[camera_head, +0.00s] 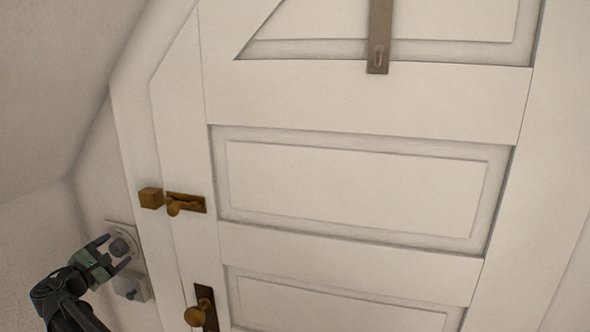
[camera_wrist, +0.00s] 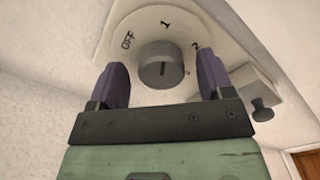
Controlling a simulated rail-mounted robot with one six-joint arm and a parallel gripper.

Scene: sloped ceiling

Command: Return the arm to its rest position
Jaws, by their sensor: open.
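My gripper (camera_head: 110,250) is at the lower left in the head view, in front of a wall plate beside the door frame. In the wrist view my gripper (camera_wrist: 162,82) has its two purple fingers spread apart, with a grey rotary knob (camera_wrist: 160,70) seen between and beyond them. The knob also shows in the head view (camera_head: 119,246). Its dial plate is marked OFF, 1 and 2, and the pointer line looks nearest to 1. Nothing is held. I cannot tell whether the fingers touch the knob.
A second small box (camera_head: 131,288) with a dark knob (camera_wrist: 262,110) sits beside the dial. A sloped ceiling (camera_head: 60,80) closes in at upper left.

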